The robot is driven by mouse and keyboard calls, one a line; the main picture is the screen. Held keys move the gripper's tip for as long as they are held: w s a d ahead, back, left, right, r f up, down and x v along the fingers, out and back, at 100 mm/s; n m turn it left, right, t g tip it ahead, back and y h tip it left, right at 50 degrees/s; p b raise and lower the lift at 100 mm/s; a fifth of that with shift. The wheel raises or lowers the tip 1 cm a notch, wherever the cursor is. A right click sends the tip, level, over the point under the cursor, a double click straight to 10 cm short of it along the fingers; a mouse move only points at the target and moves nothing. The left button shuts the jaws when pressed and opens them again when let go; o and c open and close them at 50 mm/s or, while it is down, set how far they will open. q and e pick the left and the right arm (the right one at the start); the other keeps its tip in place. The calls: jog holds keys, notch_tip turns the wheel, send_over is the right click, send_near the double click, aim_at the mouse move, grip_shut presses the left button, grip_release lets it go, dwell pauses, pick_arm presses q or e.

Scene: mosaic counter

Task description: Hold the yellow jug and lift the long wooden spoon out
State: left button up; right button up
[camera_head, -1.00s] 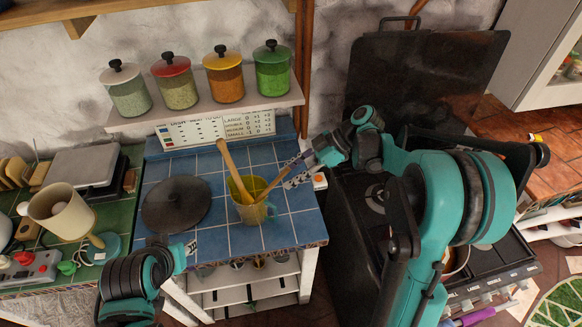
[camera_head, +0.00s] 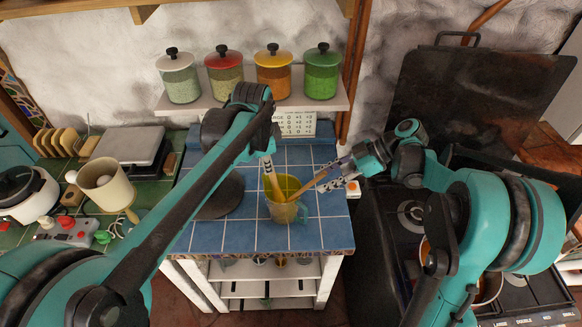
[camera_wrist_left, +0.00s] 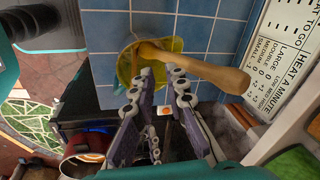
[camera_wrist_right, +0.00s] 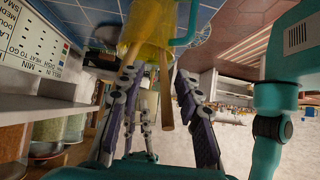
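The yellow jug (camera_head: 286,212) stands upright on the blue tiled counter, its handle toward the right. A second wooden utensil (camera_head: 309,185) leans out to the right. In the left wrist view, my open left fingers (camera_wrist_left: 163,76) are close to the long spoon (camera_wrist_left: 205,69) at the jug (camera_wrist_left: 128,66). My right gripper (camera_head: 335,175) is open beside the jug's right side; the right wrist view shows the jug (camera_wrist_right: 148,45) beyond its spread fingers (camera_wrist_right: 157,76).
A dark round lid (camera_head: 222,197) lies left of the jug, partly behind my left arm. A shelf (camera_head: 215,105) with several lidded jars runs above the counter. The stove (camera_head: 405,215) is on the right, and a cream pot (camera_head: 104,186) is on the left.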

pick_arm(q)
jog(key=w+d+f+m+g, duration=0.1)
jog(key=w+d+f+m, duration=0.2)
jog(key=w+d, duration=0.1)
jog(key=m+g, duration=0.2)
jog(key=m, duration=0.3)
send_near(290, 193)
jog(key=shift+y, duration=0.3)
jog(key=f, duration=1)
jog(key=shift+d+f, duration=0.1)
jog(key=shift+d, duration=0.1)
grip_shut()
pick_arm(e)
jog(key=shift+o, duration=0.2)
jog(key=shift+r, duration=0.1)
